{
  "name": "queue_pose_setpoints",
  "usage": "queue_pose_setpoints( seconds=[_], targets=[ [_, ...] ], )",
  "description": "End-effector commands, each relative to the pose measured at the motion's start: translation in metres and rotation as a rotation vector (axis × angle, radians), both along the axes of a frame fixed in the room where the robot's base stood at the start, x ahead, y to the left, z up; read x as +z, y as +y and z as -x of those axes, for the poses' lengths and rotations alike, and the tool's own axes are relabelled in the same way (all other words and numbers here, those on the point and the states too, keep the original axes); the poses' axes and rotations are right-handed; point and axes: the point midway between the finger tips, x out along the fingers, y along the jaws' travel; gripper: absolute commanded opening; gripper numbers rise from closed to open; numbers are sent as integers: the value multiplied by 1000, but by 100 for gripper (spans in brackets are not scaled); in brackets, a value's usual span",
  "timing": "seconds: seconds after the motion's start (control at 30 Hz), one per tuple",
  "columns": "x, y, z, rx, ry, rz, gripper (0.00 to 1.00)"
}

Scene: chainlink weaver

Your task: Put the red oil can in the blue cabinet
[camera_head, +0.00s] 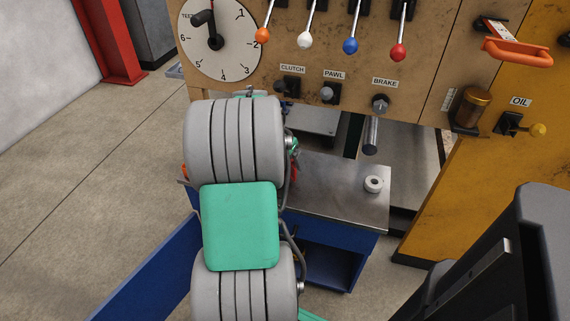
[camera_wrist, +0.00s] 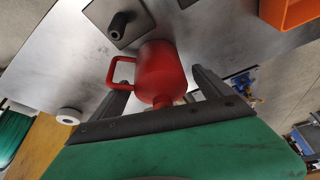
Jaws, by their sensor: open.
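The red oil can (camera_wrist: 162,70) is in the wrist view, over the grey metal worktop, with its loop handle on the left. My gripper (camera_wrist: 160,88) is open, with one finger on each side of the can; I cannot tell whether they touch it. In the head view my arm hides most of the can; only a small red patch (camera_head: 293,171) shows beside the arm. The blue cabinet (camera_head: 363,245) stands under the metal top, its front compartment (camera_head: 332,265) open. A blue panel, seemingly its door (camera_head: 150,272), stands swung out at the left.
A white ring (camera_head: 373,184) lies on the worktop's right side. A plate with a dark peg (camera_wrist: 120,24) and an orange bin (camera_wrist: 288,12) are near the can. The lever panel (camera_head: 345,70) hangs above the back of the worktop. A yellow cabinet (camera_head: 500,185) stands at right.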

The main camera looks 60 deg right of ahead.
Motion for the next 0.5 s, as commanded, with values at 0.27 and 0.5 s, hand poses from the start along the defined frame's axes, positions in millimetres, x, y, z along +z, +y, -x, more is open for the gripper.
queue_pose_setpoints(
  seconds=[0.27,0.5],
  targets=[
    [0,0,0,1,0,-1,69],
    [0,1,0,1,0,-1,49]
  ],
)
